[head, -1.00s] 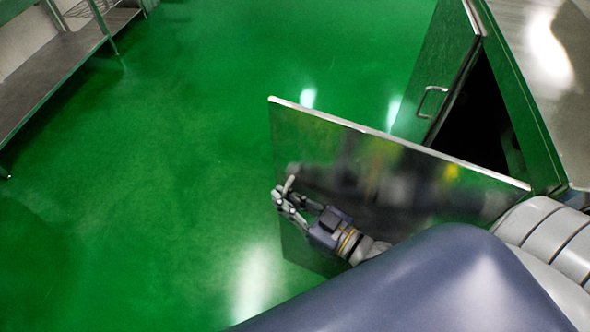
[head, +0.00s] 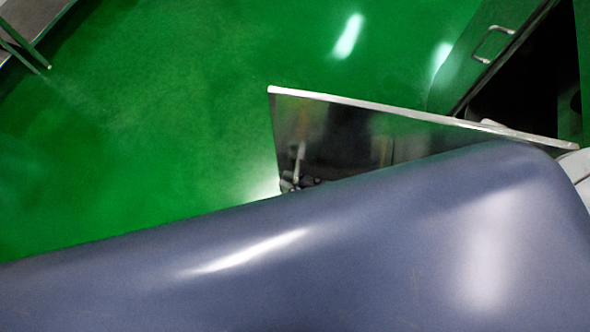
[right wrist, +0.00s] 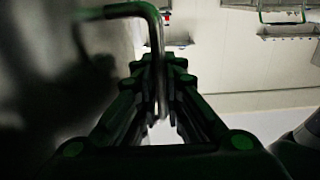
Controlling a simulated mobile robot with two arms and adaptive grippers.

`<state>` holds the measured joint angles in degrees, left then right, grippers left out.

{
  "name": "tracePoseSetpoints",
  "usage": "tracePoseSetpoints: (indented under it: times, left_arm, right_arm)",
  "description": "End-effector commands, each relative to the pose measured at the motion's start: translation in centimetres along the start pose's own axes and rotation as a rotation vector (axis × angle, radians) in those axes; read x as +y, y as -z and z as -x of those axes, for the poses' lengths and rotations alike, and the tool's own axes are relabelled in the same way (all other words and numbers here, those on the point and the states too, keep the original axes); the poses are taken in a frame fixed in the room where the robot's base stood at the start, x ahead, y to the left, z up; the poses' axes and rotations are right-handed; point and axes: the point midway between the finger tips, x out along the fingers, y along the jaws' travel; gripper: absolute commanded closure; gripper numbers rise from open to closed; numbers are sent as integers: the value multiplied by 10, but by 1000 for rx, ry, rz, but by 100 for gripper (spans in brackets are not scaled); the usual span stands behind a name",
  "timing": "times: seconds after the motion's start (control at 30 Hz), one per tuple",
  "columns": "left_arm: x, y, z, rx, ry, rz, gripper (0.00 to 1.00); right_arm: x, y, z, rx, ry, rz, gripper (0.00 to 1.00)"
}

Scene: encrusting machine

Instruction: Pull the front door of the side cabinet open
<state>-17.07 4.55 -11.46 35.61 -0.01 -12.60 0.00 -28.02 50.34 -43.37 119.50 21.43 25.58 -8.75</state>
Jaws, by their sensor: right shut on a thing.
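The cabinet's front door (head: 345,130) is a shiny metal panel in the head view. It stands swung out from the cabinet, with its far end over the green floor. Its bar handle (head: 298,160) is near that free end. My right gripper (head: 300,184) is at the lower part of the handle, mostly hidden behind my own grey-blue body part. In the right wrist view, the fingers (right wrist: 160,85) are shut around the bent handle bar (right wrist: 155,35), beside the door's face (right wrist: 60,90). My left gripper is not in view.
A second door with a handle (head: 493,44) stands at the upper right, beside the dark cabinet opening (head: 520,85). A metal rack (head: 22,45) is at the upper left. The green floor (head: 150,130) between is clear.

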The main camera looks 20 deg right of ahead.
Motion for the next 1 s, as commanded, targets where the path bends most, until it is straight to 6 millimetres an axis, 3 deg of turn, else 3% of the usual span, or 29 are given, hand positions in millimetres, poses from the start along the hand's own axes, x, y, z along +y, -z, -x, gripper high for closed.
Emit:
tracePoseSetpoints:
  times: [0.23,0.27,0.3,0.67,1.0]
  left_arm:
    - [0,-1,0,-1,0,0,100]
    - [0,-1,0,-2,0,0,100]
    - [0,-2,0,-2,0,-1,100]
    - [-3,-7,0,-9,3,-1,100]
    - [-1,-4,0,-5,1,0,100]
  right_arm:
    - [1,-2,1,-5,-1,2,100]
    - [1,-2,1,-5,-1,2,85]
    - [1,-2,1,-5,-1,2,83]
    - [0,-1,3,-2,-1,1,83]
    - [0,-2,50,-7,0,0,83]
